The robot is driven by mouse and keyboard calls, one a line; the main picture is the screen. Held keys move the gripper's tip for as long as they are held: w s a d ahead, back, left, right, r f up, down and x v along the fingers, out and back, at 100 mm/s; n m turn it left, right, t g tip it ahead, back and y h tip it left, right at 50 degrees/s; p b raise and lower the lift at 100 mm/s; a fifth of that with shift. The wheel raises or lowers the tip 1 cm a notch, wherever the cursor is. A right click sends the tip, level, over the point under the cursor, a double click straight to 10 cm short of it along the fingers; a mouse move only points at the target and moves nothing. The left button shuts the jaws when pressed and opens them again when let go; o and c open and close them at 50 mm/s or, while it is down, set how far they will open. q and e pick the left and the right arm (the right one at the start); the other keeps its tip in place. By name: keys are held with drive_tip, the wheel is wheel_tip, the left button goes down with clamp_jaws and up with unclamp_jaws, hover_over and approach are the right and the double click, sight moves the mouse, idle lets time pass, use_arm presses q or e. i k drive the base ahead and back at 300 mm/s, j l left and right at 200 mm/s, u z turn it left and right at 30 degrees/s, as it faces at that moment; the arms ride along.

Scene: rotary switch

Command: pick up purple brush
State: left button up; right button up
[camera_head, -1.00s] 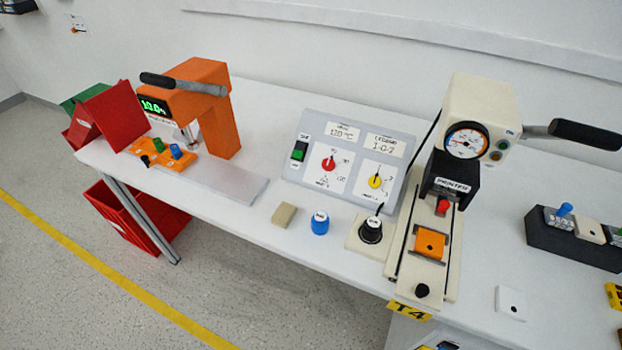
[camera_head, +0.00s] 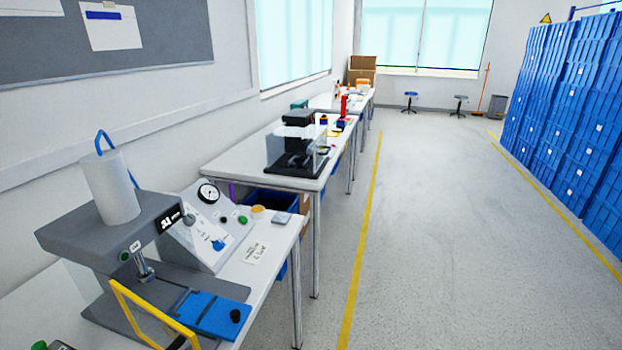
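A thin purple upright thing (camera_head: 232,191) shows behind the grey sloped control box, near the gap between the first and second tables. It is partly hidden and too small for me to tell whether it is the purple brush. No other purple object stands out. Neither of my grippers is in view.
A near table (camera_head: 233,268) bears a grey press (camera_head: 112,232) with a blue plate and yellow frame, and a control box (camera_head: 200,228) with a dial. A dark blue crate (camera_head: 270,203) is beyond. Open floor (camera_head: 430,220) lies right, before stacked blue crates (camera_head: 575,130).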

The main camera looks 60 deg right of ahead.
sight(231, 185)
drive_tip(key=i+l+z, duration=0.15)
drive_tip(key=l+z, duration=0.2)
drive_tip(key=i+l+z, duration=0.15)
drive_tip(key=l+z, duration=0.25)
drive_tip(key=i+l+z, duration=0.35)
drive_tip(key=k+l, duration=0.05)
drive_tip(key=k, duration=0.05)
